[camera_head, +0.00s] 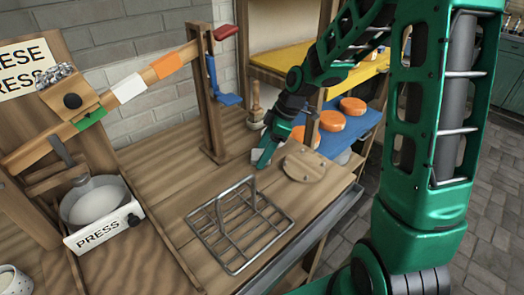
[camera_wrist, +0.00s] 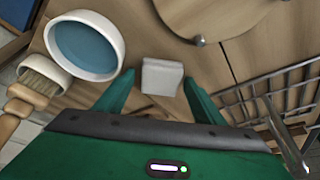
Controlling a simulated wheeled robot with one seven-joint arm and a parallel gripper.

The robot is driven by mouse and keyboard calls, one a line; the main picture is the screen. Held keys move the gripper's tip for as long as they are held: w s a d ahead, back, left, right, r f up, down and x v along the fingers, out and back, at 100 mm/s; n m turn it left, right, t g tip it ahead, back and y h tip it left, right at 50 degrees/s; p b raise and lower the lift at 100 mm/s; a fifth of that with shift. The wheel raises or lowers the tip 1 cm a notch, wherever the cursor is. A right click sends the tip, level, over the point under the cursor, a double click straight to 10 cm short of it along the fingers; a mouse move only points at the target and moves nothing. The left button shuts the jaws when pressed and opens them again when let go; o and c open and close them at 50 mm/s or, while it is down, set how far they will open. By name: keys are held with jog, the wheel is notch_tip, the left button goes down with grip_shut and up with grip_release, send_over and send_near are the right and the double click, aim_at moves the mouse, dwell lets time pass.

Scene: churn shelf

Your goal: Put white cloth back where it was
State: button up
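A small, pale, block-like white piece (camera_wrist: 162,77), possibly the folded white cloth, lies on the wooden top in the wrist view. My gripper (camera_wrist: 157,80) is open, with its fingers on either side of this piece; I cannot tell whether either finger touches it. In the head view my gripper (camera_head: 262,160) is low over the table, beside the round wooden board, and mostly hides the piece. A white band (camera_head: 130,88) sits on the slanted beam at the left, between an orange one (camera_head: 166,65) and a green one (camera_head: 90,118).
A round wooden board (camera_head: 304,166) and a wire rack (camera_head: 240,222) lie close to my gripper. A white bowl with a blue inside (camera_wrist: 84,45) and a brush (camera_wrist: 40,88) are at its left in the wrist view. A wooden post (camera_head: 205,95) rises behind.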

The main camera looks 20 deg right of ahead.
jog(key=shift+r, duration=0.15)
jog(key=v, duration=1.2)
jog(key=s+d+m+h, duration=0.1)
jog(key=s+d+m, duration=0.3)
jog(key=s, duration=0.5)
jog(key=s+d+f+m+g+h, duration=0.1)
jog(key=s+d+m, duration=0.3)
jog(key=s+m, duration=0.5)
jog(key=s+d+m+h, duration=0.1)
jog(key=s+d+m, duration=0.3)
jog(key=s, duration=0.7)
jog(key=m, duration=0.2)
jog(key=shift+s+d+f+m+g+h, duration=0.25)
jog(key=shift+d+f+m+g+h, duration=0.05)
jog(key=shift+f+m+g+h, duration=0.1)
